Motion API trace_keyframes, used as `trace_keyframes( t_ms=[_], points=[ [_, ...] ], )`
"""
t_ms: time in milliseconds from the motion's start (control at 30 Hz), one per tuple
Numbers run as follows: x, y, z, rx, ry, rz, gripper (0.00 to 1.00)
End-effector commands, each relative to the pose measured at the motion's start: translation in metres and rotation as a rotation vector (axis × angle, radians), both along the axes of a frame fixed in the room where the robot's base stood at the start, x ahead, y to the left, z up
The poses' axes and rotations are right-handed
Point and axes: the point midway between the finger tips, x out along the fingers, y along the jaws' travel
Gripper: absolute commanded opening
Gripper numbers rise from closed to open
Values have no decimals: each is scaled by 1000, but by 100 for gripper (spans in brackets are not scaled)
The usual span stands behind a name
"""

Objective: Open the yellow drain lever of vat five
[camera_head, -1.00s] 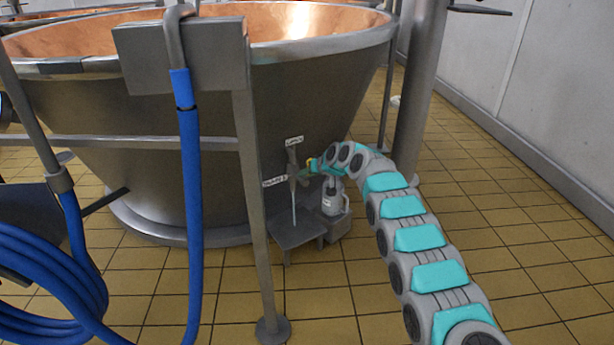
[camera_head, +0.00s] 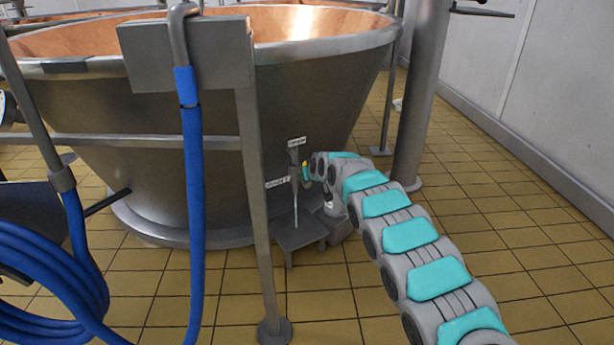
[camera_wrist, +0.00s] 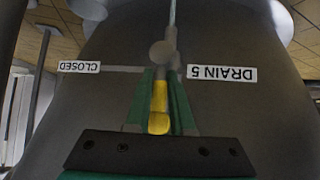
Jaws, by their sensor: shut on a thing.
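The yellow drain lever (camera_wrist: 159,105) is on the side of the metal vat (camera_wrist: 205,45), between the two green fingers of my gripper (camera_wrist: 160,115), which are shut on it. Its inner end meets a grey round fitting (camera_wrist: 163,52) on a thin pipe. A "DRAIN 5" label (camera_wrist: 222,74) and a "CLOSED" label (camera_wrist: 79,67) appear upside down on either side in the wrist view. In the head view, my gripper (camera_head: 308,172) is at the fitting low on the copper-lined vat (camera_head: 330,85), and only a little yellow shows.
A small metal stand (camera_head: 298,237) is below the drain fitting. A grey post with a blue hose (camera_head: 193,190) stands in front of the vat, with a coiled hose (camera_head: 45,275) at left. A thick column (camera_head: 420,95) stands right. Tiled floor at right is clear.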

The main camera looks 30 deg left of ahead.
Motion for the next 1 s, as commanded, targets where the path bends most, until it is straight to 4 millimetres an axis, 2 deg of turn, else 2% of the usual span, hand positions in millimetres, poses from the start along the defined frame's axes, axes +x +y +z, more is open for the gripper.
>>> trace_keyframes(
  t_ms=[33, 133, 167, 400, 767, 1000],
  points=[
    [-4, 2, -7, -7, 8, 6, 0],
    [-4, 2, -7, -7, 8, 6, 0],
    [-4, 2, -7, -7, 8, 6, 24],
    [-2, 1, -4, -4, 5, 3, 51],
    [-2, -1, 1, -1, 3, 2, 51],
    [-11, -13, 15, -1, -1, 1, 51]
  ],
)
